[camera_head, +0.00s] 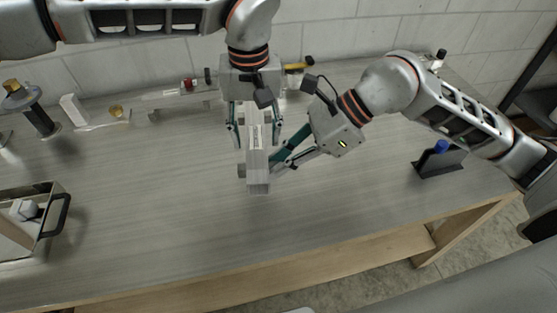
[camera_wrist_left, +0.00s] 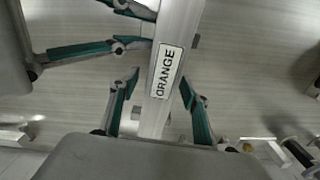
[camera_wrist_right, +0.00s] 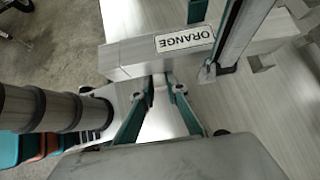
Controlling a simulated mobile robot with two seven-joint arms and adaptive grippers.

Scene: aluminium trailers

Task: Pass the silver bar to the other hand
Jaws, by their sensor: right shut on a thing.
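The silver bar (camera_head: 257,172) is held above the table, with its near end toward me. It bears a white label reading ORANGE, which also shows on the bar in the left wrist view (camera_wrist_left: 157,102) and in the right wrist view (camera_wrist_right: 150,55). My right gripper (camera_head: 272,165) is shut on the bar near its near end, from the right side. My left gripper (camera_head: 253,140) points down over the far part of the bar. Its fingers stand open on both sides of the bar, with gaps visible in the left wrist view.
A grey table (camera_head: 170,200) spreads below, with clear room in front and to the left. A metal bin (camera_head: 52,205) stands at the left edge. Small parts line the back by the wall. A dark holder with a blue item (camera_head: 440,160) stands at the right.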

